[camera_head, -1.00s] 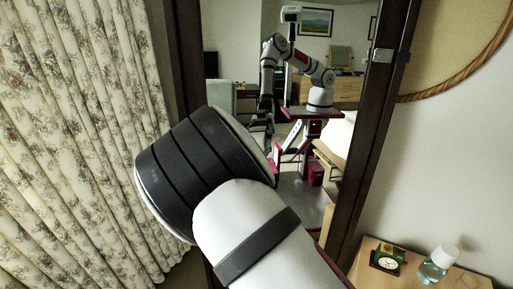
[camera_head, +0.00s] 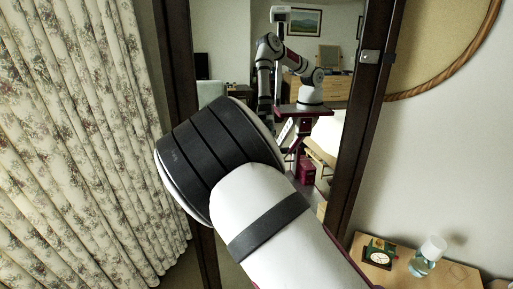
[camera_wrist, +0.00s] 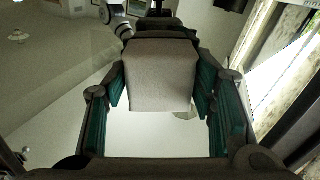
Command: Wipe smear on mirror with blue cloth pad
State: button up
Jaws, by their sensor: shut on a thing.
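The tall mirror (camera_head: 225,45) stands ahead in a dark frame and reflects my robot and the room. In the head view my own arm hides its lower left part and my gripper. In the wrist view my gripper (camera_wrist: 160,95) has teal-lined fingers closed on a grey-beige block, which I take to be the cloth pad (camera_wrist: 160,75); no blue shows on this face. The pale mirror surface lies behind it. A small dull tan patch (camera_wrist: 185,115) shows by the pad's lower right edge, possibly the smear; I cannot tell whether the pad touches the glass.
A floral curtain (camera_head: 70,130) hangs at the left, close to my arm. The dark mirror frame (camera_head: 362,140) bounds the glass on the right. A wooden bedside table (camera_head: 405,270) at lower right holds a clock (camera_head: 379,256) and a glass bottle (camera_head: 427,258).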

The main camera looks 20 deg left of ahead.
jog(key=shift+w+d+p, duration=0.7)
jog(key=shift+w+d, duration=0.35)
jog(key=shift+d, duration=2.25)
jog(key=s+a, duration=0.3)
jog(key=a, duration=0.7)
jog(key=shift+a, duration=0.2)
jog(key=p+v, duration=0.4)
jog(key=v, duration=0.2)
jog(key=shift+d, duration=0.1)
jog(key=p+v, duration=0.1)
jog(key=v, duration=0.2)
jog(key=shift+p, duration=0.4)
jog(key=shift+w, duration=0.1)
